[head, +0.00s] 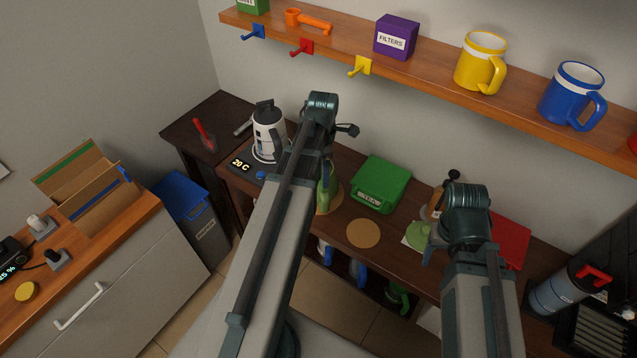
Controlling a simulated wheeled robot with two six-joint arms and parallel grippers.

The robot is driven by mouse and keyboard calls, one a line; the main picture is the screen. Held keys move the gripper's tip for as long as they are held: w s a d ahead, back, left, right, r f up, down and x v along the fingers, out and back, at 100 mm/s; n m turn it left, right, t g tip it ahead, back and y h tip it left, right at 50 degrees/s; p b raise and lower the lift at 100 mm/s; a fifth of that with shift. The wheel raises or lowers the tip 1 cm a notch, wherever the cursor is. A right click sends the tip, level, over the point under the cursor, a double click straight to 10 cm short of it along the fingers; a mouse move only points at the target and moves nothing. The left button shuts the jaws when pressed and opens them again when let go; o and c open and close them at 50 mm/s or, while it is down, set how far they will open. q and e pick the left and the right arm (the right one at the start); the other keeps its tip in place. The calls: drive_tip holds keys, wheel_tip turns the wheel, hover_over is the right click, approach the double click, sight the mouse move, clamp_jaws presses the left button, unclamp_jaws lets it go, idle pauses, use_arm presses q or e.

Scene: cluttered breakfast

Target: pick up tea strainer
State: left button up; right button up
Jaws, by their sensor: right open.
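I cannot make out the tea strainer for certain. A slim grey piece (243,127) lies left of the white kettle, too small to identify. A green pot-like thing (326,196) stands on a round mat and is partly hidden by my left arm. Another green piece (419,236) lies on something white beside my right arm. The dark end of my right arm (466,215) is over the right part of the counter; its gripper is open, with the fingers mostly hidden. The dark end of my left arm (322,110) is near the kettle; its fingers cannot be made out.
The white kettle (267,133), green box (381,184), bare round mat (363,233) and red item (511,243) are on the counter. Above, a wall shelf (430,66) holds a purple filter box (396,37), yellow mug (480,62) and blue mug (572,95).

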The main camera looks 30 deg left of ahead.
use_arm(q)
wheel_tip(320, 180, down, 4)
drive_tip(key=b, duration=0.3)
drive_tip(key=shift+d+f+b, duration=0.1)
drive_tip(key=shift+f+b, duration=0.05)
drive_tip(key=shift+b, duration=0.15)
use_arm(e)
wheel_tip(320, 180, down, 4)
drive_tip(key=shift+f, duration=0.1)
